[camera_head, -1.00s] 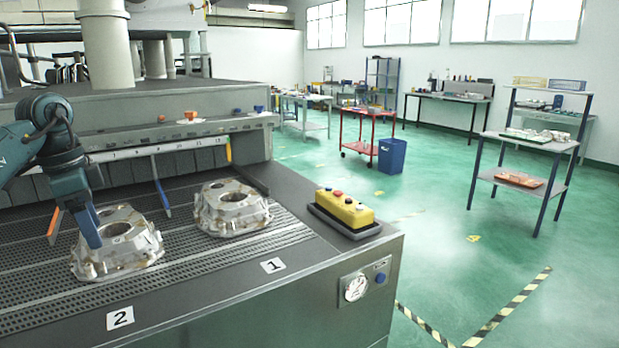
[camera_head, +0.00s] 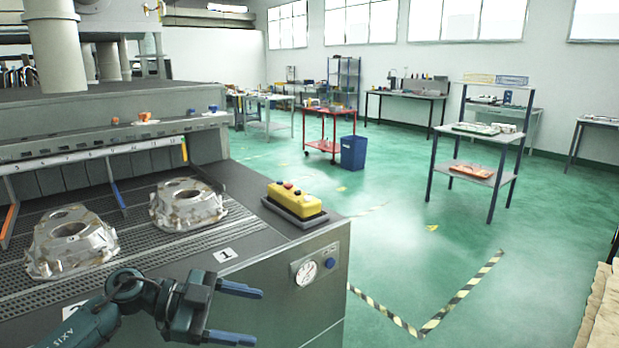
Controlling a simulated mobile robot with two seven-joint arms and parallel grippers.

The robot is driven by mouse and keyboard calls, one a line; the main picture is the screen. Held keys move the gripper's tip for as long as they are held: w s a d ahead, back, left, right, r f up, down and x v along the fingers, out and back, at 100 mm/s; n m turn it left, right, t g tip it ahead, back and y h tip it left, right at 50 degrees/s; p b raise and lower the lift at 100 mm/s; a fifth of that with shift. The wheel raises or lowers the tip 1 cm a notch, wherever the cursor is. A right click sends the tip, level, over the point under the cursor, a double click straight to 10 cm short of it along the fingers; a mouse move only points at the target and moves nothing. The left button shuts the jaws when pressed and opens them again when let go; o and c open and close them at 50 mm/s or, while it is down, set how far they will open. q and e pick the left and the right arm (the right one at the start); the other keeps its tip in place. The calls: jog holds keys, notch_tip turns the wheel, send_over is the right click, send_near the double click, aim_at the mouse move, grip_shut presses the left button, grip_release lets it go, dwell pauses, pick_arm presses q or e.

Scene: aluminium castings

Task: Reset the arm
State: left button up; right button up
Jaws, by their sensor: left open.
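My left gripper (camera_head: 238,314) is in the lower middle of the head view, in front of the machine's front edge. Its two blue fingers are spread apart and point to the right, with nothing between them. My left arm (camera_head: 118,308) comes in from the lower left and covers part of the machine front and most of the label 2. Two grey aluminium castings lie on the slotted conveyor bed, one at the left (camera_head: 72,240) and one farther right (camera_head: 188,203). The gripper is clear of both. My right gripper is not in view.
A yellow button box (camera_head: 294,198) sits on the machine's right corner, above a gauge (camera_head: 306,273). A blue bin (camera_head: 353,152), a red cart (camera_head: 322,130) and a shelf table (camera_head: 475,138) stand behind. Green floor (camera_head: 400,250) to the right is open, with striped tape.

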pick_arm(q)
jog(key=s+d+f+n+t+h, duration=0.2)
jog(key=d+t+h, duration=0.2)
jog(key=t, duration=0.1)
jog(key=s+a+f+n+t+y, duration=0.3)
jog(key=s+f+n+t+y, duration=0.1)
jog(key=f+n+y, duration=0.35)
jog(key=s+a+f+n+t+y, duration=0.3)
jog(key=s+f+n+t+y, duration=0.15)
jog(key=f+n+y, duration=0.35)
jog(key=s+a+f+g, duration=0.1)
jog(key=s+f+g, duration=0.3)
jog(key=s+f, duration=0.6)
jog(key=shift+s+a+g, duration=0.3)
jog(key=shift+g, duration=0.05)
jog(key=shift+y, duration=0.25)
jog(key=shift+c, duration=0.4)
